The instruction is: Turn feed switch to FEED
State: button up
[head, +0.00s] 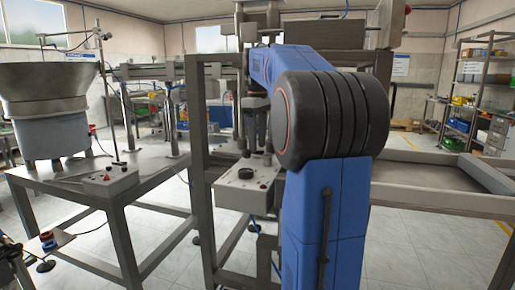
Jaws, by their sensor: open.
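A light grey control box (232,195) is fixed to the front of the dark grey frame, left of my blue arm. A black knob (245,173) stands on its top face. I cannot read any label or tell which way the knob points. My gripper (257,150) hangs down above this box, apart from the knob as far as I can see, and looks open and empty. A second grey box (110,181) with small dark knobs and a red part lies on the left table. I cannot tell from labels which box bears the feed switch.
A large grey bowl feeder (48,85) stands on the left table (70,188). Frame posts rise close around my gripper. An empty grey tray (425,178) is at the right. Shelves (483,90) stand far right. Open tiled floor lies in front.

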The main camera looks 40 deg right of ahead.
jog(key=shift+f, duration=1.15)
jog(key=shift+c, duration=0.3)
jog(key=c, duration=1)
